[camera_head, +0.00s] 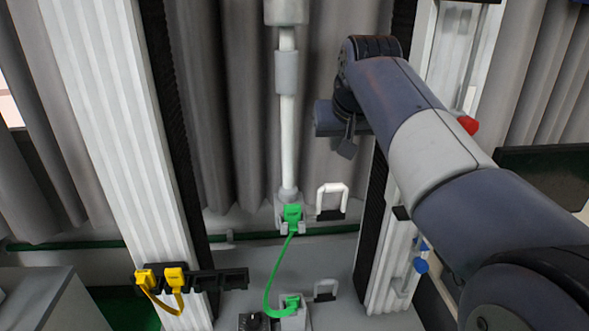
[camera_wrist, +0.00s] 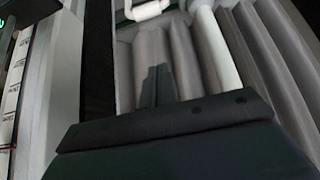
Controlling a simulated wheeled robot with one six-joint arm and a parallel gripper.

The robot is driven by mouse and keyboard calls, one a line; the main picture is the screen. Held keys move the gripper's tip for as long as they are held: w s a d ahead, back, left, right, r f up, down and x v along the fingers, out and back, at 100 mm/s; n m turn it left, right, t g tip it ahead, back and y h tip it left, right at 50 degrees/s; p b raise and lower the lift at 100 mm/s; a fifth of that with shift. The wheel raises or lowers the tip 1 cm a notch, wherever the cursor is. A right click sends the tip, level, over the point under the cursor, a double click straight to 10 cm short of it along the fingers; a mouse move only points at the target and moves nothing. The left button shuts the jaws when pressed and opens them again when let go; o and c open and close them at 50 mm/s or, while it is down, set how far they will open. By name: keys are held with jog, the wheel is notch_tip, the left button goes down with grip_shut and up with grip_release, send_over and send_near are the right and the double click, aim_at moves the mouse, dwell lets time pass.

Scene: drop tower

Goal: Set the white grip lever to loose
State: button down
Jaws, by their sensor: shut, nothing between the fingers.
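The white U-shaped grip lever (camera_head: 332,188) stands upright on a dark mount, right of the foot of the white vertical rod (camera_head: 288,120). It also shows, cut off by the top edge, in the wrist view (camera_wrist: 150,10). My gripper (camera_head: 346,150) is above the lever and a little to its right in the head view, apart from it. Its fingers are together and empty, as the wrist view also shows (camera_wrist: 158,82).
A green plug (camera_head: 292,213) with a green cable sits at the rod's foot. A second, grey loop (camera_head: 326,289) is lower down. Yellow plugs (camera_head: 174,278) hang on a dark rack at left. White columns (camera_head: 110,130) flank the bay. A red knob (camera_head: 468,125) and blue knob (camera_head: 421,265) are at right.

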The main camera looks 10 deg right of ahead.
jog(key=shift+w+a+r, duration=0.1)
jog(key=shift+r, duration=0.1)
jog(key=p+x, duration=0.1)
jog(key=x, duration=0.9)
jog(key=s, duration=0.2)
jog(key=s+f, duration=0.1)
jog(key=shift+s, duration=0.4)
jog(key=shift+f, duration=0.1)
jog(key=shift+s+f+t+b, duration=0.1)
jog(key=shift+f+t+b, duration=0.05)
jog(key=shift+t+b, duration=0.2)
